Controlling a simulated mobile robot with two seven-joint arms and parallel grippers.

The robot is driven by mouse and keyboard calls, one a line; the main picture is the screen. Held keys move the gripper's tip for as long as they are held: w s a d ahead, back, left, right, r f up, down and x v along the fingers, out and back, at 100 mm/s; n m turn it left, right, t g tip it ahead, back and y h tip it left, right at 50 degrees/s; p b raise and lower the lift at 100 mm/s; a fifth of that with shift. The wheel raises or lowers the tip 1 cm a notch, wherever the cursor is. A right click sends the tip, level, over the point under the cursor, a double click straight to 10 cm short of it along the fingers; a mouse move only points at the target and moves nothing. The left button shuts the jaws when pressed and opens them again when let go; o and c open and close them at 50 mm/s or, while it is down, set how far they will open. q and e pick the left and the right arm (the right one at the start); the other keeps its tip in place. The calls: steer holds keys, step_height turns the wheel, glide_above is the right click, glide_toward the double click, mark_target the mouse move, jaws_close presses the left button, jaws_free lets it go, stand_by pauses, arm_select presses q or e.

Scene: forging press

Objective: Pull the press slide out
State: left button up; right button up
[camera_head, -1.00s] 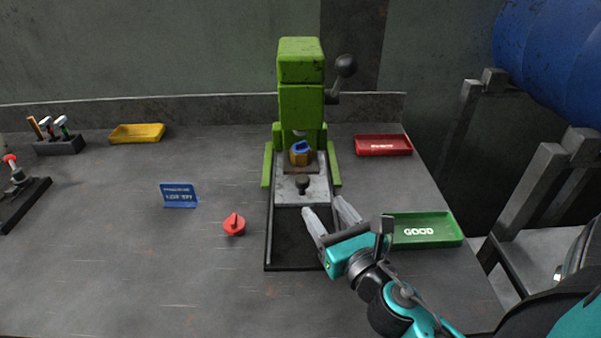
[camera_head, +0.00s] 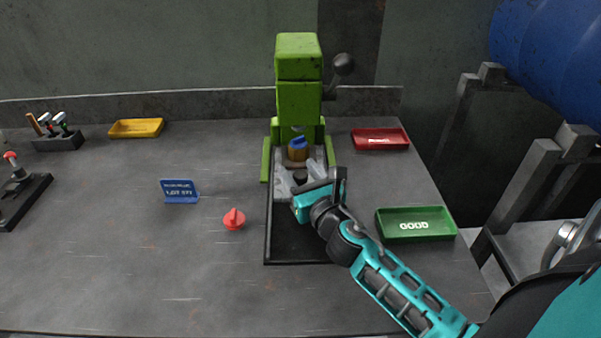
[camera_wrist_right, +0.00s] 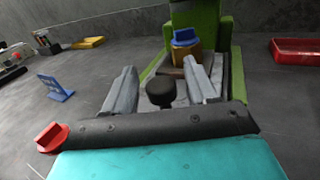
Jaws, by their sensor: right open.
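The green press (camera_head: 299,85) stands at the back middle of the table. Its grey slide (camera_head: 283,194) lies in the black-floored track (camera_head: 290,240) in front of it. A dark round knob (camera_head: 300,177) stands up from the slide; it also shows in the right wrist view (camera_wrist_right: 160,91). A brass-coloured piece with a blue top (camera_head: 298,150) sits at the slide's far end, under the press. My right gripper (camera_head: 300,172) is open, with one finger on each side of the knob. I cannot tell whether the fingers touch it. My left gripper is not in view.
A green GOOD tray (camera_head: 417,236) is right of the track and a red tray (camera_head: 380,147) is farther back. A red knob (camera_head: 234,219) and blue sign (camera_head: 179,191) are to the left. A yellow tray (camera_head: 136,128) stands back left. The track's front is clear.

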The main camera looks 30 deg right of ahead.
steer(key=shift+c, duration=0.2)
steer(key=c, duration=0.8)
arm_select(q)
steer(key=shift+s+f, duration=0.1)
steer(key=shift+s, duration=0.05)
arm_select(e)
jaws_close()
